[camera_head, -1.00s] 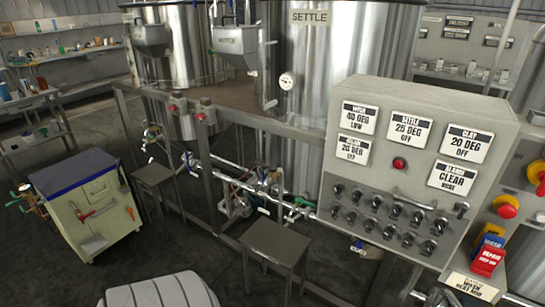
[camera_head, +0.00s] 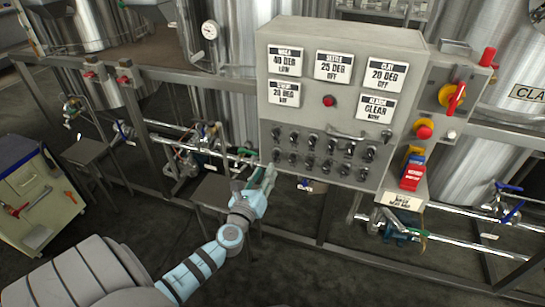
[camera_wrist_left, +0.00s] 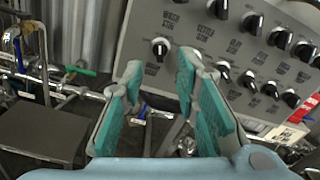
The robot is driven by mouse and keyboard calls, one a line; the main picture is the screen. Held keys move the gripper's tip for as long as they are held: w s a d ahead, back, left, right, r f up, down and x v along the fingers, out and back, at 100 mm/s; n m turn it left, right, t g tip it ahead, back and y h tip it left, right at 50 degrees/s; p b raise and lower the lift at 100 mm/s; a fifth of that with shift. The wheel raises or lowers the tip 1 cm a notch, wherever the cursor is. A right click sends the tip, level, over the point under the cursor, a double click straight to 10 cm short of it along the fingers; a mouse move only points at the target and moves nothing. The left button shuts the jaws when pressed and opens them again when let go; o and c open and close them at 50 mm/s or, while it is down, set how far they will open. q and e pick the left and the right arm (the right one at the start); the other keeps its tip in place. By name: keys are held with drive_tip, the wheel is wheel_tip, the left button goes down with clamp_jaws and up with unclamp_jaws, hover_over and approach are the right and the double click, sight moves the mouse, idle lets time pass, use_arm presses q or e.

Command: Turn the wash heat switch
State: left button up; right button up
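The grey control panel (camera_head: 330,195) carries rows of black rotary switches with white pointers. The wash card (camera_head: 286,61) at its top left reads 40 DEG LOW. The leftmost upper-row switch (camera_head: 277,134) is in the head view; I cannot read which switch is the wash heat one. My left gripper (camera_head: 268,178) is at the panel's lower left edge, below the switches. In the wrist view the left gripper (camera_wrist_left: 157,80) has its teal fingers apart and empty, just below a lower-row switch (camera_wrist_left: 160,47), seemingly not touching it. The right gripper is out of view.
A panel handle (camera_head: 360,136), red lamp (camera_head: 329,101) and red stop button (camera_head: 424,132) are near the switches. A red padlock-like tag (camera_head: 412,177) hangs at lower right. Pipes and a dark stool (camera_wrist_left: 40,130) lie left of the gripper.

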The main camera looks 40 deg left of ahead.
sight(275, 154)
use_arm(q)
drive_tip(key=b+x, duration=0.1)
drive_tip(key=x, duration=0.7)
drive_tip(key=shift+w, duration=0.2)
drive_tip(key=shift+a+f, duration=0.1)
clamp_jaws()
